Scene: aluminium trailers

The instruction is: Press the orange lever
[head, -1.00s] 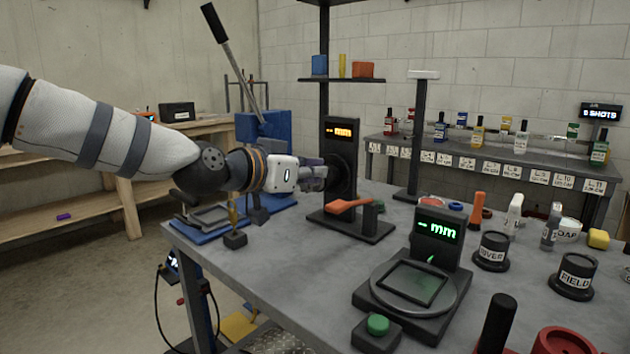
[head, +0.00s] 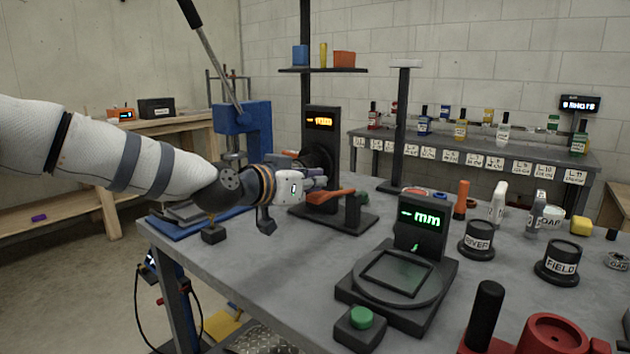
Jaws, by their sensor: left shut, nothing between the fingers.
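The orange lever (head: 332,195) sticks out from a black gauge stand (head: 320,140) with an amber display, at the back left of the grey table. My left gripper (head: 318,182) is shut and empty. Its fingertips are just above and beside the lever's left end in the head view. I cannot tell whether they touch it. The gripper hides part of the gauge's lower front. My right gripper is not in view.
A second gauge with a green display (head: 422,218) and a green button (head: 361,317) stand in front. A blue press (head: 243,130) is behind my arm. Black labelled pots (head: 477,238), bottles and a red vise-like part (head: 555,335) occupy the right side.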

